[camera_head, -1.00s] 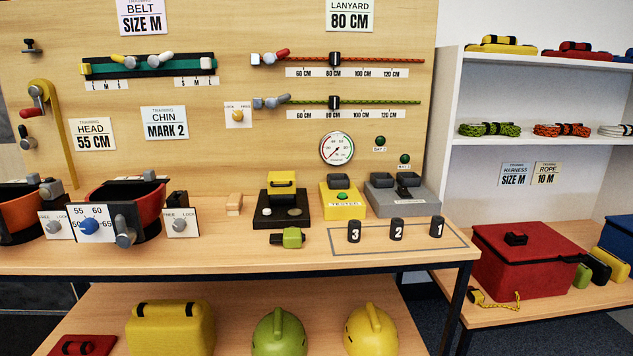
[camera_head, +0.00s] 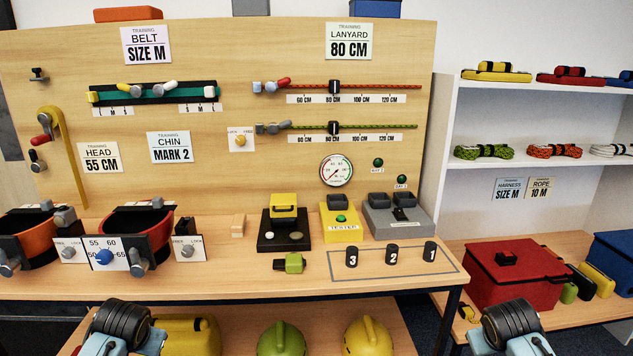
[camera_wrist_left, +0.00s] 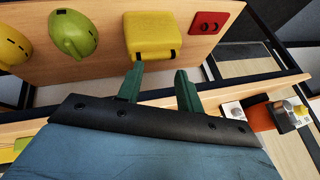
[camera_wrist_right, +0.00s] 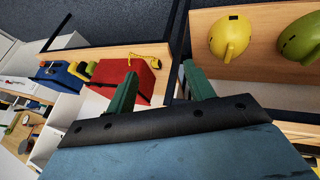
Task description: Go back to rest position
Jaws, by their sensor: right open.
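My left gripper (camera_wrist_left: 158,88) shows in the left wrist view with its two green fingers apart and nothing between them. In that view it is in front of the bench, near the lower shelf with the yellow case (camera_wrist_left: 153,35). My right gripper (camera_wrist_right: 160,90) shows in the right wrist view, also with fingers apart and empty, near the red box (camera_wrist_right: 125,78). The fingers themselves are not in the head view.
The workbench (camera_head: 215,285) carries red-orange helmets, a yellow tester (camera_head: 338,222) and black numbered pegs. Green (camera_head: 281,340) and yellow (camera_head: 368,338) helmets sit on the lower shelf. A red box (camera_head: 512,273) stands on the right-hand shelf unit. The bench's front edge lies close to both grippers.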

